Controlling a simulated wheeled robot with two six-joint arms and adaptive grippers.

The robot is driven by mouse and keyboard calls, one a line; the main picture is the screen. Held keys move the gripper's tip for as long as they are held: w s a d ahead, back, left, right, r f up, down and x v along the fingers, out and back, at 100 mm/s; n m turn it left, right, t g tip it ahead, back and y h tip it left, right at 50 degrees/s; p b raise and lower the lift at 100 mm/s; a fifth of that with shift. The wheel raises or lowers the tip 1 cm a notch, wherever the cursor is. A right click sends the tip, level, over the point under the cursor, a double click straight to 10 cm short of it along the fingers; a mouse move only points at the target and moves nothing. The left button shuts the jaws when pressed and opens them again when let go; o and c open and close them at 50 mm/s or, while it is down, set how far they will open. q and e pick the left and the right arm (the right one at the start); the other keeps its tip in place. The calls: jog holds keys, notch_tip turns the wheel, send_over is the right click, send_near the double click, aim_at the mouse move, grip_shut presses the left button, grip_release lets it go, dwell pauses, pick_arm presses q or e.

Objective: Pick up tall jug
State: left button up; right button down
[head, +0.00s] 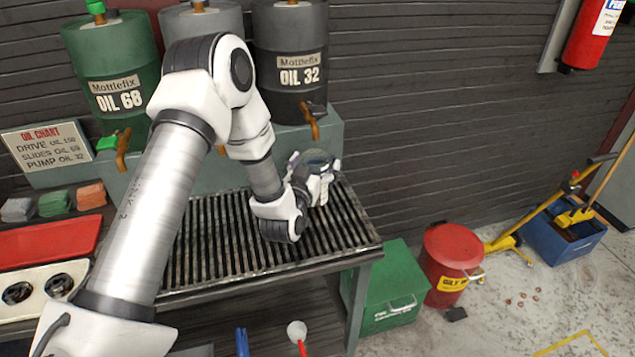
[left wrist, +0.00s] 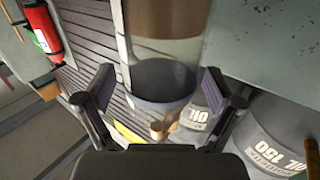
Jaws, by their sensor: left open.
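The tall jug (left wrist: 165,45) is a clear cylinder with a brown band toward the top of the left wrist view and a dark round area at its near end. In the head view only its round top (head: 317,158) shows, above the slatted rack, with the gripper hiding most of the rest. My left gripper (head: 318,185) is at the jug, and its open fingers (left wrist: 160,84) stand on either side of it in the left wrist view. I cannot tell whether either finger touches it. My right gripper is not in view.
A green drum (head: 112,60) and a dark drum (head: 290,45) with taps stand behind the slatted rack (head: 215,240). A green box (head: 395,290) and red bin (head: 450,255) stand on the floor to the right.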

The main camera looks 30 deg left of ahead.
pick_arm(q)
jog(key=shift+r, duration=0.15)
jog(key=shift+c, duration=1)
grip_shut()
